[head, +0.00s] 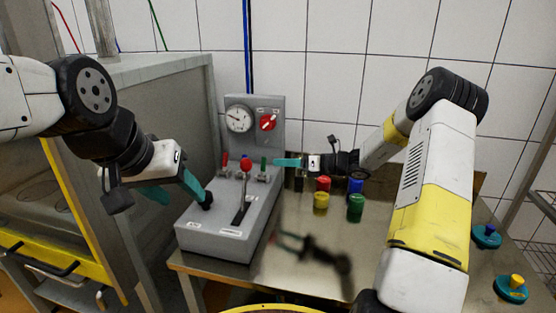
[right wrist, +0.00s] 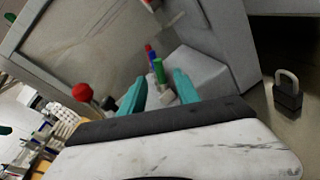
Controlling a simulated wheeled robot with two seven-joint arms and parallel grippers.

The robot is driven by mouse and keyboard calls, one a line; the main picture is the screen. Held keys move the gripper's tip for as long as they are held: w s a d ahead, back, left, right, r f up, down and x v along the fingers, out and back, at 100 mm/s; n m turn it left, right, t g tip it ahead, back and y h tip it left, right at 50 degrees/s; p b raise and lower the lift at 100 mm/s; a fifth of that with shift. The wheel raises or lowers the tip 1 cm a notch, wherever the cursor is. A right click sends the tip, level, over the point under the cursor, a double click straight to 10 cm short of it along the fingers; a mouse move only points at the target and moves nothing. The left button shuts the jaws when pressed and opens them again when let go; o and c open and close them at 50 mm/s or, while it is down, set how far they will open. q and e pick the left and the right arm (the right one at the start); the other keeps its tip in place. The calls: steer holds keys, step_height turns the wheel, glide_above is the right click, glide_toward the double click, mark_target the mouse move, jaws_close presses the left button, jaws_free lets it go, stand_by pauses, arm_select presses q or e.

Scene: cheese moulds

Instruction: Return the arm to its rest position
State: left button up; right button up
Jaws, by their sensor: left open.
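My left gripper (head: 183,196) is open, its teal fingers apart beside the left side of the grey control box (head: 205,238). A dark knob (head: 207,200) is close to one fingertip; I cannot tell whether they touch. My right gripper (head: 276,162) is level at the box's right side. In the right wrist view its teal fingers (right wrist: 160,92) are apart, with the green-handled switch (right wrist: 158,70) showing between them, and nothing is clearly gripped. That green switch also shows in the head view (head: 263,164). A lever with a red ball knob (head: 246,163) stands upright on the box.
A gauge (head: 238,119) and red rotary switch (head: 268,122) are on the upright panel. Red (head: 323,183), yellow (head: 321,201), blue (head: 356,185) and green (head: 356,208) cylinders stand on the metal table (head: 300,265). A padlock (right wrist: 288,95) is at right in the wrist view.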

steer(key=s+a+r+n+g+h, duration=0.25)
steer(key=s+r+n, duration=0.25)
steer(key=s+n, duration=0.3)
steer(key=s+a+r+n+g+h, duration=0.25)
steer(key=s+r+n, duration=0.35)
steer(key=s, duration=0.4)
steer(key=s+d+r+n+t+h, duration=0.2)
steer(key=s+d+n+h, duration=0.1)
steer(key=s+d+n, duration=0.2)
steer(key=s+d+r+n+t+h, duration=0.1)
steer(key=s+d+n+h, duration=0.3)
steer(key=s+n, duration=0.6)
steer(key=s+d+t, duration=0.1)
steer(key=s, duration=0.3)
steer(key=shift+d+r, duration=0.25)
steer(key=shift+r, duration=0.1)
steer(key=shift+o, duration=0.4)
